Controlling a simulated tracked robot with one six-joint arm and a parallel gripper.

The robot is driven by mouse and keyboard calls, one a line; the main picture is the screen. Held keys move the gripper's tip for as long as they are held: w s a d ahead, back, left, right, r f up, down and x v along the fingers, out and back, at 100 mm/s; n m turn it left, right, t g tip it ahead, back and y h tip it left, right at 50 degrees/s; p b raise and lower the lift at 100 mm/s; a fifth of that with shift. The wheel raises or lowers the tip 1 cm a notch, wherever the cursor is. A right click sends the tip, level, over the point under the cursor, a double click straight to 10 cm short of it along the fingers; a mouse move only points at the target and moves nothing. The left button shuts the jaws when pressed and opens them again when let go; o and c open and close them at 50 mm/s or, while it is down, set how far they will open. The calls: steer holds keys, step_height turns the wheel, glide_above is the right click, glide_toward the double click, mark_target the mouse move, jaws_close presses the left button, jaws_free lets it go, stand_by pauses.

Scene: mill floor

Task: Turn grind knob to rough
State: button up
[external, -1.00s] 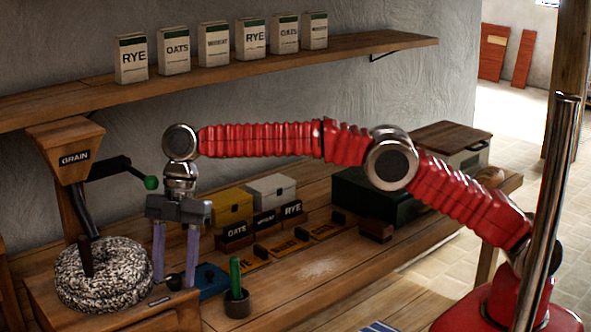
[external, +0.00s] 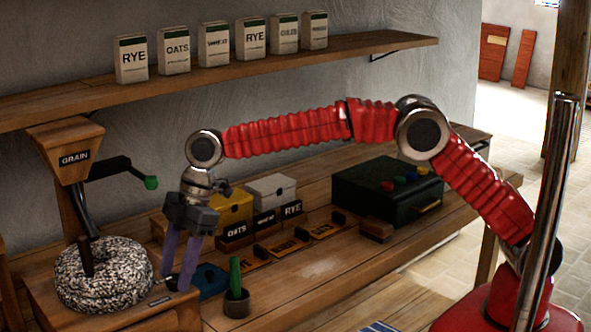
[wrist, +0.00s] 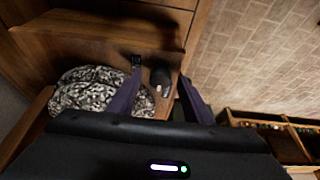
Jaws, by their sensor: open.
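The stone mill with its speckled round grindstone (external: 103,277) stands on a wooden base at the left, under the GRAIN hopper (external: 72,150). The dark grind knob (wrist: 160,79) sits on the base beside the grindstone, with a light mark on it. My gripper (external: 177,279) is open and tilted, its purple fingers pointing down and left at the knob. In the wrist view my gripper (wrist: 160,72) has one finger on each side of the knob; I cannot tell whether they touch it. The knob is mostly hidden by the fingers in the external view. The setting label is unreadable.
A green rod in a dark cup (external: 237,303) stands just right of my gripper. A blue item (external: 210,281) lies behind it. A crank with a green knob (external: 151,183) juts out above. Yellow (external: 233,205) and white boxes and a dark green box (external: 386,190) stand farther right.

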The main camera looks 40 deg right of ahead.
steer(key=shift+s+m+t, duration=0.2)
steer(key=shift+m+t, duration=0.6)
steer(key=shift+m, duration=1.4)
steer(key=shift+s+a+m+t+h, duration=0.1)
steer(key=shift+m+t+h, duration=0.25)
steer(key=shift+m, duration=0.75)
steer(key=shift+a+m+t+h, duration=0.15)
steer(key=shift+m+t, duration=0.3)
steer(key=shift+m, duration=0.65)
steer(key=v, duration=1.4)
step_height(320, 180, down, 5)
steer(key=s+d, duration=0.2)
steer(key=d, duration=0.1)
steer(key=d+f+m+h, duration=0.1)
steer(key=d, duration=2.2)
steer(key=shift+s+f+m+g+h, duration=0.25)
steer(key=shift+s+m+g+h, duration=0.05)
steer(key=shift+s+m, duration=0.1)
steer(key=shift+w+d, duration=0.1)
